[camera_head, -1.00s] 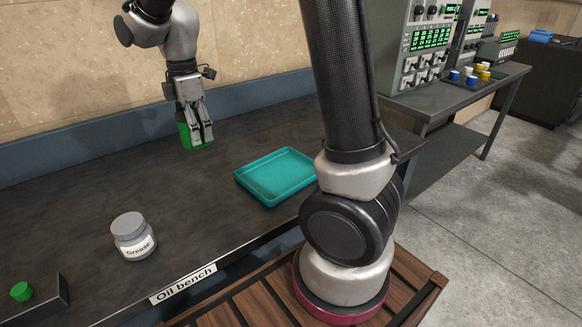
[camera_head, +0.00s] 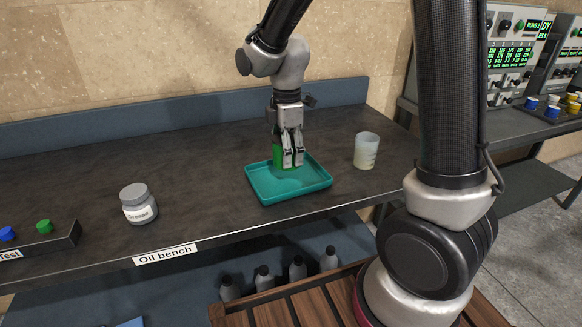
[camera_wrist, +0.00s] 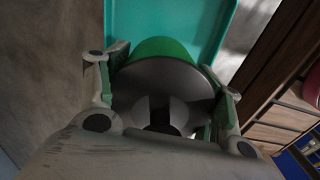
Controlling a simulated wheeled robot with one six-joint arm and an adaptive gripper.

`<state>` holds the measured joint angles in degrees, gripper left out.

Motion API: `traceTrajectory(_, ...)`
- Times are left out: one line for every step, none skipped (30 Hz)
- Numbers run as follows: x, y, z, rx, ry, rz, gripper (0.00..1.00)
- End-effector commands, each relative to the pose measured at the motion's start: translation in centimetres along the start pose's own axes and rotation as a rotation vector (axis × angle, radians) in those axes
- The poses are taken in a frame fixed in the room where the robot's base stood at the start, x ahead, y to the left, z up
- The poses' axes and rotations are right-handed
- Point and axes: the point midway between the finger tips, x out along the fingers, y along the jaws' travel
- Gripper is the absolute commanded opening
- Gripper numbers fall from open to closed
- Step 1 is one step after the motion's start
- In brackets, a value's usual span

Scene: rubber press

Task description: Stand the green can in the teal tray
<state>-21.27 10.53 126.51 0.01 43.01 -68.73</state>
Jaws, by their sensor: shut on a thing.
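The green can (camera_head: 279,152) is held in my gripper (camera_head: 292,163), which is shut on it. In the head view the can is over the back part of the teal tray (camera_head: 262,193), partly hidden behind the fingers. It looks upright; I cannot tell whether its base touches the tray floor. In the wrist view the can (camera_wrist: 160,50) sits between both fingers (camera_wrist: 168,92), with its grey top facing the camera and the teal tray (camera_wrist: 200,20) beyond it.
A grey-lidded Grease jar (camera_head: 138,206) stands left of the tray. A translucent beaker (camera_head: 366,152) stands close to its right. A rack with blue and green caps (camera_head: 45,240) is at the bench's left. Several bottles (camera_head: 297,268) stand below the bench.

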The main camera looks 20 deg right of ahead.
Motion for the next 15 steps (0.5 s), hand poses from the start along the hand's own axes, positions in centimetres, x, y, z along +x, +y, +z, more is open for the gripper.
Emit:
traceTrajectory(0.6,0.0,0.0,0.0,-0.001,-0.001,0.2)
traceTrajectory(0.8,0.0,0.0,0.0,-0.001,-0.001,0.2)
traceTrajectory(1.2,0.0,0.0,0.0,-0.001,-0.001,0.2)
traceTrajectory(1.6,0.0,0.0,0.0,-0.001,-0.001,0.2)
traceTrajectory(2.1,-0.1,0.0,0.0,-0.001,-0.003,0.2)
traceTrajectory(2.8,0.0,0.0,0.0,-0.001,-0.002,0.2)
traceTrajectory(3.2,0.0,0.0,0.0,-0.001,-0.003,0.2)
traceTrajectory(3.6,0.0,0.0,0.0,-0.001,-0.002,0.2)
traceTrajectory(4.1,0.0,0.0,0.0,-0.001,-0.002,0.2)
traceTrajectory(4.3,0.0,0.0,0.0,-0.001,-0.001,0.2)
traceTrajectory(4.5,0.0,0.0,0.0,0.0,0.0,0.2)
traceTrajectory(4.6,0.0,0.0,0.0,0.0,0.001,0.2)
traceTrajectory(4.6,0.0,0.0,0.0,0.0,0.002,0.2)
traceTrajectory(4.6,0.0,0.0,0.0,0.001,0.002,0.2)
traceTrajectory(4.6,0.1,0.0,0.0,0.001,0.002,0.2)
